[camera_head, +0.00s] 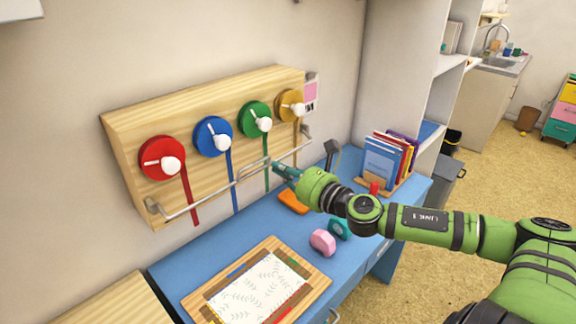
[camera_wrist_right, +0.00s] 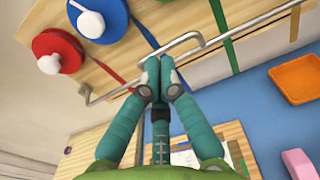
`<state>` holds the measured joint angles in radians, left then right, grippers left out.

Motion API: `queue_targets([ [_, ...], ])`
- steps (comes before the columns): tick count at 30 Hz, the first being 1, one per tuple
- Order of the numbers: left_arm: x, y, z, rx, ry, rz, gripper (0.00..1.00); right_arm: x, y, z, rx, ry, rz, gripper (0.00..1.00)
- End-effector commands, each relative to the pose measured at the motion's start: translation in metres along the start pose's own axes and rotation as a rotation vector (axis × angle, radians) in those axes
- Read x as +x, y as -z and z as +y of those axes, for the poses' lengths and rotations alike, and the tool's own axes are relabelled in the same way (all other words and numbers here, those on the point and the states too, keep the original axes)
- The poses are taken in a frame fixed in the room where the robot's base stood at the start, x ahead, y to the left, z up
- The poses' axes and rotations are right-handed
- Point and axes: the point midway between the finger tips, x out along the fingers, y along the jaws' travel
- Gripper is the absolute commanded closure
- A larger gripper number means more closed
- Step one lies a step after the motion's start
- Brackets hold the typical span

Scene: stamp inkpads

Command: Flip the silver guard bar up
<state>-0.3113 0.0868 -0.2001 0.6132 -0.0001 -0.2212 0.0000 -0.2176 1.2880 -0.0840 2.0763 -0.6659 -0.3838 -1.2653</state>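The silver guard bar (camera_head: 200,202) runs low across the front of a wooden wall board (camera_head: 205,125), below its coloured dials. Its middle has a bent, handle-like section (camera_head: 252,168), which also shows in the wrist view (camera_wrist_right: 184,40). My right gripper (camera_head: 276,168) reaches in from the right to the bar's middle. In the wrist view the right gripper's fingertips (camera_wrist_right: 160,66) are together, right at the bar beside the bent section. I cannot tell whether any of the bar is between them. My left gripper is not in view.
Red (camera_head: 161,158), blue (camera_head: 212,136), green (camera_head: 254,119) and yellow (camera_head: 290,105) dials have white handles and hanging strips. The blue desk (camera_head: 215,246) holds an orange pad (camera_head: 293,201), a pink block (camera_head: 322,242), a wooden tray (camera_head: 317,283) with paper, and books (camera_head: 385,163).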

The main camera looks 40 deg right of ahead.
Motion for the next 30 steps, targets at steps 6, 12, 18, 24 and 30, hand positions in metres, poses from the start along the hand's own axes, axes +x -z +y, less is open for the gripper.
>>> queue_targets([
  [6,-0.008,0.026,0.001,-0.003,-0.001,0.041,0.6,-0.012,-0.019,0.002,0.003,-0.004,0.003,1.0],
  [12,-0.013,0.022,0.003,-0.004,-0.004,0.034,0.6,-0.018,-0.027,0.002,0.001,-0.004,0.002,1.0],
  [18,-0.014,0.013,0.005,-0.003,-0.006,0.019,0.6,-0.02,-0.03,0.002,0.0,-0.005,0.0,1.0],
  [24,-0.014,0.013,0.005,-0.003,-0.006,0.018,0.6,-0.019,-0.03,0.002,0.0,-0.004,-0.001,1.0],
  [30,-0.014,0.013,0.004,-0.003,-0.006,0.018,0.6,-0.019,-0.03,0.002,0.0,-0.004,-0.001,1.0],
])
